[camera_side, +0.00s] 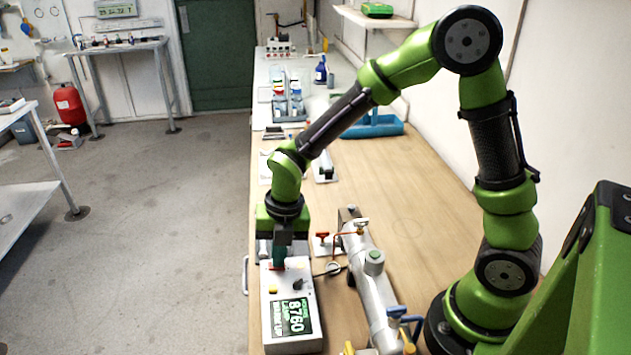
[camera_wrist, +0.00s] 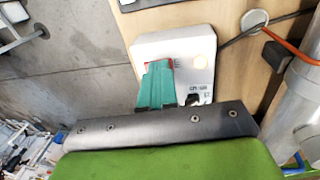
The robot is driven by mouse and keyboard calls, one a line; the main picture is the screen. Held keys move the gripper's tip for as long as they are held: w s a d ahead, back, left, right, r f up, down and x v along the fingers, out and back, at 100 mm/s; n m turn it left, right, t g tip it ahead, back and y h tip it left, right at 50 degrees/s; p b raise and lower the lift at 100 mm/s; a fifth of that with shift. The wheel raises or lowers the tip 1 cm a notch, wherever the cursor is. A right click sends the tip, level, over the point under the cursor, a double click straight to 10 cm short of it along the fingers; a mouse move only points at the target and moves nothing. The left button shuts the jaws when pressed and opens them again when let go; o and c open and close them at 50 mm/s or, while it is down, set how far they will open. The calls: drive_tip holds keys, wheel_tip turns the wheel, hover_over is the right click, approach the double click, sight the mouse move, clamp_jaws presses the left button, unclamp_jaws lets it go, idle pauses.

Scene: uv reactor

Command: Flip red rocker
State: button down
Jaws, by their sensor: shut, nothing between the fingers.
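The red rocker (camera_wrist: 172,61) is on the top face of the white control box (camera_side: 267,310), at its far end. In the wrist view only slivers of red show around my fingertips, so most of the rocker is hidden. My gripper (camera_side: 279,264) points down over that end of the box, with its teal fingers together and empty. In the wrist view the fingertips of my gripper (camera_wrist: 158,65) overlap the rocker. I cannot tell whether they touch it or which way the rocker is tilted.
The box also carries a yellow button (camera_side: 272,290), a black knob (camera_side: 298,284) and a lit green display (camera_side: 292,317). A metal cylinder with valves (camera_side: 372,290) stands close to the right. The bench's left edge is near the box. Bare wood lies beyond the cylinder.

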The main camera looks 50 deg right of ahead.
drive_tip(key=shift+w+a+f, duration=0.15)
drive_tip(key=shift+w+a, duration=0.2)
drive_tip(key=shift+a, duration=0.45)
wheel_tip(320, 180, up, 14)
drive_tip(key=s+d, duration=0.1)
drive_tip(key=d, duration=0.1)
drive_tip(key=shift+s, duration=0.15)
drive_tip(key=shift+d, duration=0.1)
